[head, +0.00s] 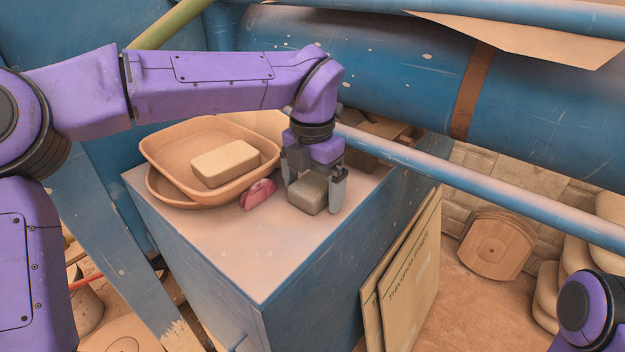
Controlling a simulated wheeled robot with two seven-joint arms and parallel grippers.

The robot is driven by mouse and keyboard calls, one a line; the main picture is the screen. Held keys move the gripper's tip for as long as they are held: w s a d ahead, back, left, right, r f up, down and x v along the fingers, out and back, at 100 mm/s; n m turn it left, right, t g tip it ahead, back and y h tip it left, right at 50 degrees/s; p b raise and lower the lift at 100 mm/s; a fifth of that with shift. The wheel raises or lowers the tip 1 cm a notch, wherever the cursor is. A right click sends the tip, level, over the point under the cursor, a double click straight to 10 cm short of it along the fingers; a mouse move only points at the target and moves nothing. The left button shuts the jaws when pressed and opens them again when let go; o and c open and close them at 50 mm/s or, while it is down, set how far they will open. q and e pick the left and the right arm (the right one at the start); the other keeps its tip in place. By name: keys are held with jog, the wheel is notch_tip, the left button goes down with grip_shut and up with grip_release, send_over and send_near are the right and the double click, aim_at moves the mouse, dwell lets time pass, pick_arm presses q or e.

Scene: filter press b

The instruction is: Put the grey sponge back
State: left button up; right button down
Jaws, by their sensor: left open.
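The grey sponge (309,194) is a small block on the pinkish top of the blue cabinet (262,250). My left gripper (316,197) points down over it, open, with one finger on each side of the sponge. I cannot tell whether the fingers touch it. Left of it stand stacked tan trays (163,162), with a beige sponge-like block (225,163) in the upper one. My right gripper is not in view; only part of my right arm shows at the lower right edge.
A small pink object (258,194) lies between the trays and the sponge. A blue rail (480,186) crosses behind and right of my left gripper, below a large blue pipe (400,75). The front part of the cabinet top is clear. Boards (408,270) lean on the cabinet's right side.

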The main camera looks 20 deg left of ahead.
aim_at(313, 183)
pick_arm(q)
notch_tip(313, 183, up, 12)
jog(key=shift+r, duration=0.2)
jog(key=shift+f, duration=0.1)
dwell(0.3)
